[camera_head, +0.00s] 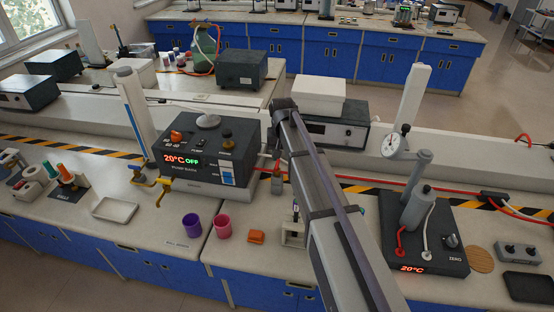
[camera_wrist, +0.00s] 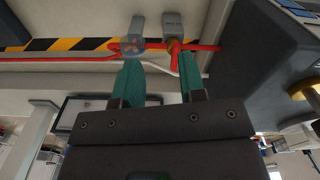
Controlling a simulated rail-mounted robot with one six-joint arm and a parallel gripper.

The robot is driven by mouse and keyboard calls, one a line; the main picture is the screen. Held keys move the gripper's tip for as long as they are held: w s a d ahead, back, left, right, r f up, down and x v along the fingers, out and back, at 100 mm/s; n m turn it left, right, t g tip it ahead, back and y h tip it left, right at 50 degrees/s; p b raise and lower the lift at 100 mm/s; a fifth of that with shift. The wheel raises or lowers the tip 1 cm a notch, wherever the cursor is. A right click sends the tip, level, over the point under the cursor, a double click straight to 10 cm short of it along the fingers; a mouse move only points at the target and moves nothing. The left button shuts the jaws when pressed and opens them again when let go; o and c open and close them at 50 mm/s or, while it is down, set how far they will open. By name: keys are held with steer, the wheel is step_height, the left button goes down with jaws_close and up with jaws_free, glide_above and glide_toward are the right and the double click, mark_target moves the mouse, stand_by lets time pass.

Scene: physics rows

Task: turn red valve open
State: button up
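My gripper (camera_wrist: 160,62) has two teal fingers spread apart, with a clear gap and nothing seen held. Whether a fingertip touches the handle or fitting I cannot tell. In the head view, a small valve fitting (camera_head: 277,182) stands on the red tube right of the pump box; my arm hides the gripper.
The black pump box (camera_head: 208,150), reading 20°C OFF, stands close left of the fitting.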

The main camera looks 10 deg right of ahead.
steer(key=m, duration=0.1)
glide_above(277, 163)
steer(key=shift+m, duration=0.8)
step_height(277, 163, down, 11)
steer(key=b, duration=1.1)
steer(key=shift+r, duration=0.1)
steer(key=shift+r, duration=0.15)
steer(key=shift+c, duration=0.3)
jaws_close()
